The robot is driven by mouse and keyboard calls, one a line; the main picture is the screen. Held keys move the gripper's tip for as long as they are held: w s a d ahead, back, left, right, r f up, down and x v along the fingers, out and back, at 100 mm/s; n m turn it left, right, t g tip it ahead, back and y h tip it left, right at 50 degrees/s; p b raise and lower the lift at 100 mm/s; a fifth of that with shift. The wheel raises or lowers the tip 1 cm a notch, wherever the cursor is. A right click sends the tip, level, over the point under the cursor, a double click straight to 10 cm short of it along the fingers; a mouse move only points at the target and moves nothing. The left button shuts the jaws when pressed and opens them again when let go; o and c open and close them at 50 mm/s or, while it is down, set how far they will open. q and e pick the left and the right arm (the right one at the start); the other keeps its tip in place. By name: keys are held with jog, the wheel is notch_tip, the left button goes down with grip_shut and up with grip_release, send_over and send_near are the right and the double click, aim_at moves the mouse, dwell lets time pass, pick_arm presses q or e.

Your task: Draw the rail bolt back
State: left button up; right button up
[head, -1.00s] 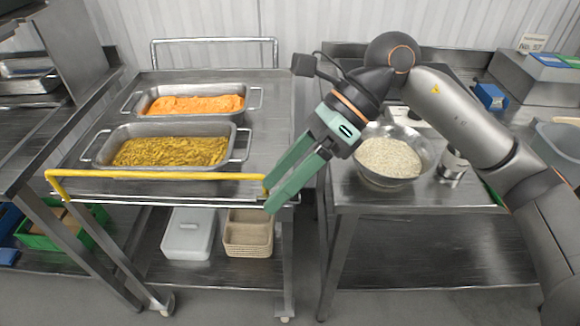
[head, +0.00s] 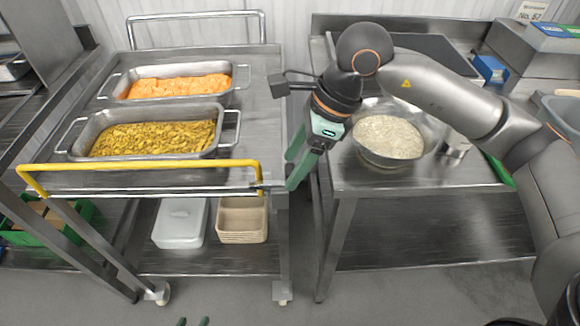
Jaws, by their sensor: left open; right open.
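A yellow rail (head: 140,165) runs along the near edge of the steel cart (head: 262,100). At its right end, a small dark fitting (head: 261,186), which looks like the rail bolt, sits at the cart's corner post. Its exact position is too small to tell. My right gripper (head: 287,174) is open, its green fingers just right of that fitting and pointing down-left. I see nothing between the fingers; whether one touches the fitting is unclear.
On the cart stand a pan of orange food (head: 240,86) and a pan of yellow food (head: 215,140). The lower shelf holds a white container (head: 180,222) and beige baskets (head: 242,218). A bowl of rice (head: 388,138) stands on the right table (head: 420,180), under my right arm.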

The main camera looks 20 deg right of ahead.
jog(key=shift+x, duration=1.05)
grip_shut()
dwell(0.7)
